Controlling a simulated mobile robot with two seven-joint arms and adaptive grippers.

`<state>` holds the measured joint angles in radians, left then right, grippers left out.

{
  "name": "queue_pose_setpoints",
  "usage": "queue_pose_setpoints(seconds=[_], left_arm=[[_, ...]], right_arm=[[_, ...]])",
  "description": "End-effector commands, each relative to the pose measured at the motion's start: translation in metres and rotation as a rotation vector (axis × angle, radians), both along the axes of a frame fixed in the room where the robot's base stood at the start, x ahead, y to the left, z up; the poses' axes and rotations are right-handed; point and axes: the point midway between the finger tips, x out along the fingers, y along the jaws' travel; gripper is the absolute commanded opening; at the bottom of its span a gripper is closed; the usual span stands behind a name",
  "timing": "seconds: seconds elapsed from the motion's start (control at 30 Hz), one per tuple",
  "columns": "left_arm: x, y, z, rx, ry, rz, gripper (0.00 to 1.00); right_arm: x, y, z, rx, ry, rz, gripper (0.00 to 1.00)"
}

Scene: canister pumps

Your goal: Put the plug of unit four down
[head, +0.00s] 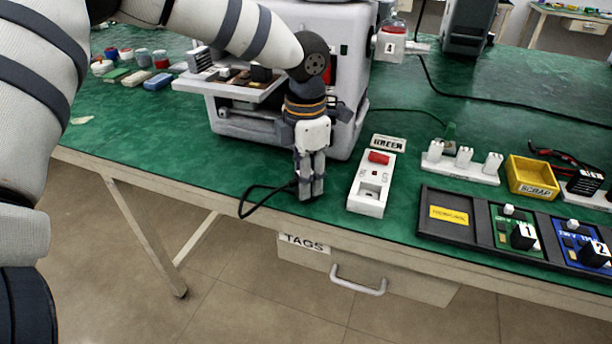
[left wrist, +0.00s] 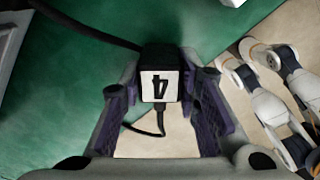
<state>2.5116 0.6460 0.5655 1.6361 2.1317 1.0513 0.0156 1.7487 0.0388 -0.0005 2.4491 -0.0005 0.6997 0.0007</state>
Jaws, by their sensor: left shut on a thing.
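My left gripper (head: 311,193) is shut on a small black plug (left wrist: 160,58) near the front edge of the green table. In the left wrist view the plug sits between both fingers, and its white label bears an upside-down 4. A black cable (head: 250,200) runs from it and loops at the table edge. In the head view the fingers mostly hide the plug. I cannot tell whether it touches the table.
A black tray (head: 448,229) with numbered units and a yellow SCRAP bin (head: 532,178) are further right.

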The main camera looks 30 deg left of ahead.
Motion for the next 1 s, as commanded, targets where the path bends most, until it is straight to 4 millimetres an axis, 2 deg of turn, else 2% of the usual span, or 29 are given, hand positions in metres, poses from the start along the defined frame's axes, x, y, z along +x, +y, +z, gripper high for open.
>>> queue_pose_setpoints(seconds=[0.13, 0.17, 0.23, 0.57, 0.67, 0.9, 1.0], left_arm=[[0.0, 0.0, -0.003, -0.001, 0.001, 0.0, 0.02], [0.0, 0.0, -0.003, -0.001, 0.001, 0.0, 0.34], [0.0, 0.0, -0.003, -0.001, 0.001, 0.0, 0.49], [0.0, 0.0, 0.001, -0.001, -0.001, 0.001, 0.49], [0.001, 0.0, 0.019, 0.0, -0.006, 0.002, 0.49], [0.001, 0.0, 0.086, -0.002, -0.007, 0.003, 0.49], [0.0, 0.001, 0.105, 0.0, -0.005, 0.002, 0.49]], right_arm=[[0.0, 0.0, 0.0, 0.0, 0.0, 0.0, 0.4], [0.0, 0.0, 0.0, 0.0, 0.0, 0.0, 0.4], [0.0, 0.0, 0.0, 0.0, 0.0, 0.0, 0.4], [0.0, 0.0, 0.0, 0.0, 0.0, 0.0, 0.4], [0.002, 0.0, 0.002, 0.0, -0.007, 0.0, 0.4], [0.008, 0.0, 0.007, 0.0, -0.026, 0.0, 0.4], [0.008, 0.0, 0.008, 0.0, -0.029, 0.0, 0.4]])
